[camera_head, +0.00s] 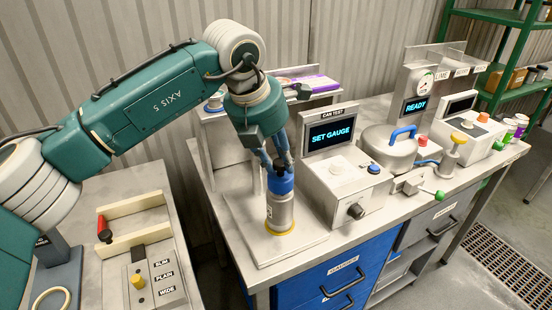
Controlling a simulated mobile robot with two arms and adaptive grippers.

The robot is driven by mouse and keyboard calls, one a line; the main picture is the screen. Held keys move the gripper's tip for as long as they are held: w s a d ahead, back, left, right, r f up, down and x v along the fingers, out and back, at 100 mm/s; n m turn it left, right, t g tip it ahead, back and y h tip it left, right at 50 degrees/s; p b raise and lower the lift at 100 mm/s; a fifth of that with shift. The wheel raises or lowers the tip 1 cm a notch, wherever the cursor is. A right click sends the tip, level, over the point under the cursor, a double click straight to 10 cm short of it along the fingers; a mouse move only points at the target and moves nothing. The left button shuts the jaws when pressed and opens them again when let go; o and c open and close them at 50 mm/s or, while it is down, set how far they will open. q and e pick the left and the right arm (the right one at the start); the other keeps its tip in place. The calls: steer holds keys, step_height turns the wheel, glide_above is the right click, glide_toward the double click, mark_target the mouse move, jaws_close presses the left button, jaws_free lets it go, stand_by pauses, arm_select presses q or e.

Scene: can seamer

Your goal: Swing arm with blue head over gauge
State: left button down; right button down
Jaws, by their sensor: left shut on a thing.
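A silver cylinder (280,211) with a blue band and a dark top stands upright on a bare metal plate (250,232), with a yellow ring at its foot; it looks like the gauge. My left gripper (281,164) points down from above and is shut on its dark top. The fingers partly hide that top. The can test unit (340,187) beside the plate reads "SET GAUGE". My right gripper is out of view.
A round-lidded machine with a blue handle (403,133) and a "READY" screen (415,106) stand to the right. A side bench (175,270) at lower left holds labelled slots and a red-handled tool (104,229). A purple packet (314,82) lies behind my gripper.

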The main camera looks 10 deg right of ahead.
arm_select(q)
steer(key=c, duration=1.6)
jaws_free()
steer(key=shift+w+d+r, duration=0.15)
steer(key=shift+w+r, duration=0.05)
steer(key=shift+r, duration=0.25)
steer(key=shift+o, duration=1.1)
steer(key=shift+f, duration=0.1)
steer(key=shift+d+f, duration=0.15)
steer(key=shift+d, duration=0.05)
steer(key=v, duration=1.2)
steer(key=shift+f, duration=0.1)
